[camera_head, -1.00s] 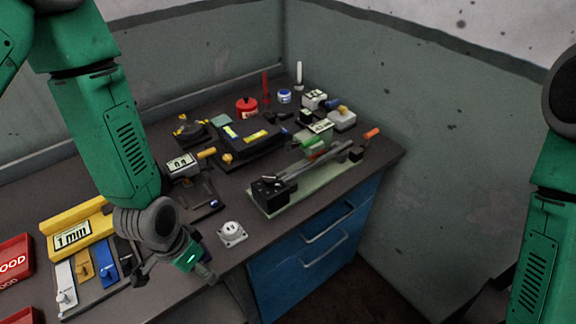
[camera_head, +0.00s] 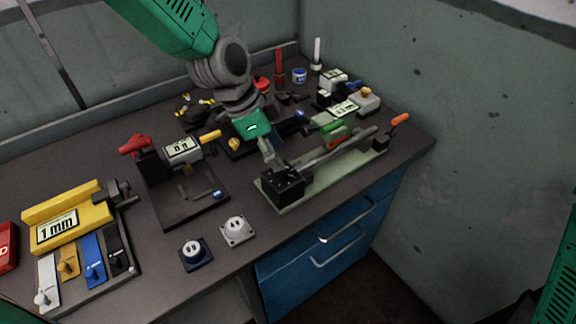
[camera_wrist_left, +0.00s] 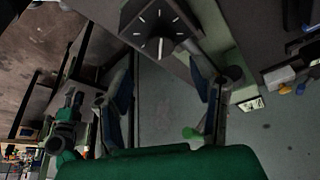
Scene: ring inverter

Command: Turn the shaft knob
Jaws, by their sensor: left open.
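A bench device with a black box (camera_head: 283,188) at its left end stands on a pale green plate (camera_head: 325,184). In the left wrist view, a dark box face carries a round knob (camera_wrist_left: 160,45) ringed by white tick marks. I cannot tell for sure if this is the shaft knob. My left gripper (camera_head: 268,152) points down, close behind the black box in the head view. In the left wrist view my left gripper (camera_wrist_left: 168,88) has its fingers apart with nothing between them; the knob lies beyond them, near the top of the picture. My right gripper is out of view.
A long grey bar runs right from the black box towards an orange handle (camera_head: 400,120). A dark tray (camera_head: 180,205) with a gauge, a yellow block (camera_head: 70,215) and two sockets, one white (camera_head: 237,231), stand to the left. The bench front is clear below the plate.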

